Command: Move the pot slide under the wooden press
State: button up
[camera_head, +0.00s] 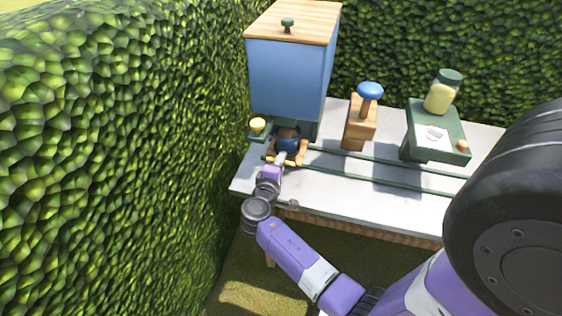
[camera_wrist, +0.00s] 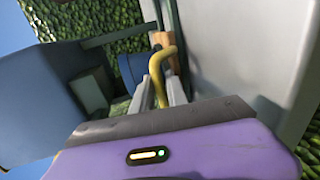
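The pot slide (camera_head: 290,154) is a small wooden carriage at the left end of the table, below the blue box. A dark blue pot (camera_head: 287,138) sits on it; its blue side also shows in the wrist view (camera_wrist: 127,72). My gripper (camera_head: 280,160) is at the front of the slide. In the wrist view, my fingers (camera_wrist: 164,88) lie on either side of the slide's yellow handle (camera_wrist: 159,66); whether they press on it is not clear. The wooden press (camera_head: 358,128), a wooden block with a blue knob, stands right of the slide, with no pot under it.
Two green rails (camera_head: 390,184) run rightward along the table (camera_head: 340,196). A blue box (camera_head: 288,75) with a wooden lid stands over the left end. A green stand (camera_head: 437,130) with a jar (camera_head: 443,92) is at right. Hedges border left and back.

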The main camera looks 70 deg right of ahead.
grip_shut()
dwell(1.1)
jog(key=s, duration=0.7)
jog(key=s+d, duration=0.1)
jog(key=s, duration=1.4)
jog(key=shift+d, duration=0.3)
jog(key=shift+o, duration=2.3)
grip_release()
jog(key=b+v, duration=0.1)
jog(key=v, duration=0.6)
jog(key=shift+a+r, duration=0.1)
jog(key=shift+a, duration=0.3)
